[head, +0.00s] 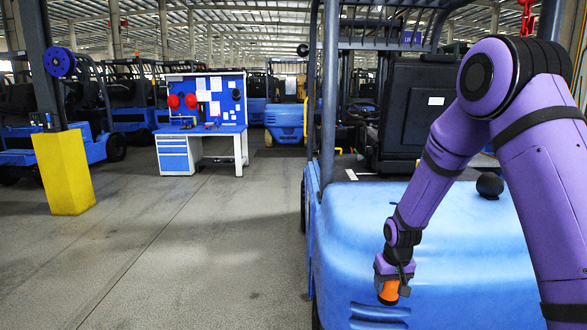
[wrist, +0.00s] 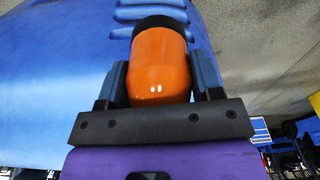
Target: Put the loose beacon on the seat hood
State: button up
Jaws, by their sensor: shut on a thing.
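The beacon is an orange cylinder with a dark end. My gripper (head: 393,279) is shut on the beacon (head: 388,292), close in front of the rear of the blue forklift. In the wrist view the beacon (wrist: 160,68) sits between the two fingers of my gripper (wrist: 160,85), with the forklift's blue body behind it. The seat hood appears to be the blue top (head: 370,205) of the forklift's rear body, below and behind my arm. The gripper is near the sloping rear face, and I cannot tell whether the beacon touches it.
A black ball-shaped knob (head: 489,185) stands on the blue top. The forklift's black seat (head: 415,105) and mast posts rise behind. A yellow post guard (head: 63,172) and a blue workbench (head: 205,125) stand to the left. The floor (head: 200,240) between is clear.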

aim_at(335, 161)
jog(key=i+j+u, duration=0.2)
jog(key=u, duration=0.3)
jog(key=i+u, duration=0.45)
jog(key=i, duration=3.55)
jog(key=i+z, duration=0.15)
jog(key=i, duration=0.25)
jog(key=i+j+z, duration=0.2)
jog(key=i, duration=0.2)
jog(key=i+j+z, duration=0.15)
jog(key=i, duration=0.25)
jog(key=z, duration=1.65)
